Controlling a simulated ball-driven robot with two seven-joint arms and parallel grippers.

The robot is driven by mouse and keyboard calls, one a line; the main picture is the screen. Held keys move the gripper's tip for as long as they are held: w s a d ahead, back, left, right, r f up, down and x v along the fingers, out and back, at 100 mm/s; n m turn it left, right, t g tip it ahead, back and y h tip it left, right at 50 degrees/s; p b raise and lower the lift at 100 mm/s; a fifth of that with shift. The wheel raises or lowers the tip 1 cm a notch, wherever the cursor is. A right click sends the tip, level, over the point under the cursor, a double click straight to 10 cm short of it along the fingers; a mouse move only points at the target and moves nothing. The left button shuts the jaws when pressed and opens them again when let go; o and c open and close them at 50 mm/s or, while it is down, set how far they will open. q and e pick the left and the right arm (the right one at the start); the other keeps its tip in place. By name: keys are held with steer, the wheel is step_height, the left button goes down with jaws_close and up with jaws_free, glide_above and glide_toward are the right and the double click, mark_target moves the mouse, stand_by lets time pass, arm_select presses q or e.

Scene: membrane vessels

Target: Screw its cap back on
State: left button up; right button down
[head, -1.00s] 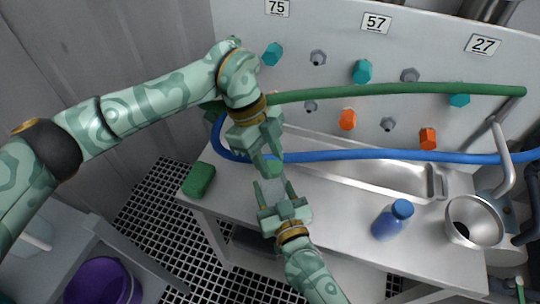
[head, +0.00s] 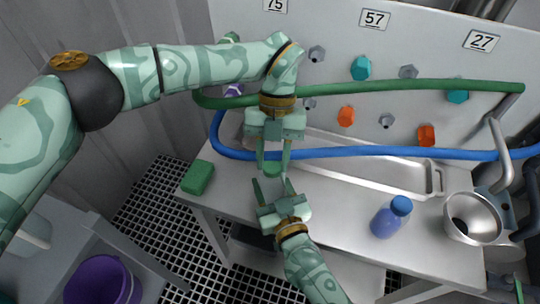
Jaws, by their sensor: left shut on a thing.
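My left gripper (head: 273,163) points down over the bench's left part, its fingers closed around a small green piece (head: 273,171) at their tips, most of which they hide. I cannot tell for sure that this is a cap. My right gripper (head: 271,189) is just below it, pointing up, with its fingers apart and nothing seen between them. Hex caps stick out of the pale wall panel: teal (head: 361,68), orange (head: 346,116) and grey (head: 387,121). A purple piece (head: 233,90) shows at the panel's left, partly behind my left arm.
A green hose (head: 420,87) and a blue hose (head: 370,153) cross before the panel. A green block (head: 197,177) lies at the bench's left end. A steel funnel-like bowl (head: 475,217) stands at right. A purple bucket (head: 100,283) is lower left. The bench's front middle is clear.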

arm_select(q)
steer(key=m, duration=0.2)
steer(key=m+y, duration=0.1)
steer(key=m, duration=0.1)
steer(key=m+t+y, duration=0.1)
steer(key=m, duration=0.2)
steer(key=shift+s+d, duration=0.1)
steer(key=shift+d, duration=0.2)
steer(key=m, duration=0.2)
steer(key=m+t+y, duration=0.1)
steer(key=m, duration=0.1)
steer(key=shift+s+m+t+y, duration=0.15)
steer(key=shift+m+t+y, duration=0.15)
steer(key=shift+m, duration=0.1)
steer(key=m+t, duration=0.1)
steer(key=m, duration=0.3)
steer(key=shift+s+m+t, duration=0.15)
steer(key=shift+m+t, duration=0.25)
steer(key=m+t, duration=0.1)
steer(key=m, duration=0.2)
steer(key=m+t, duration=0.1)
steer(key=m, duration=0.2)
steer(key=shift+s+a, duration=0.1)
steer(key=shift+s, duration=0.1)
steer(key=shift+w+f, duration=0.1)
steer(key=o, duration=1)
steer(key=shift+o, duration=0.2)
steer(key=v, duration=1.2)
steer(key=shift+s, duration=0.25)
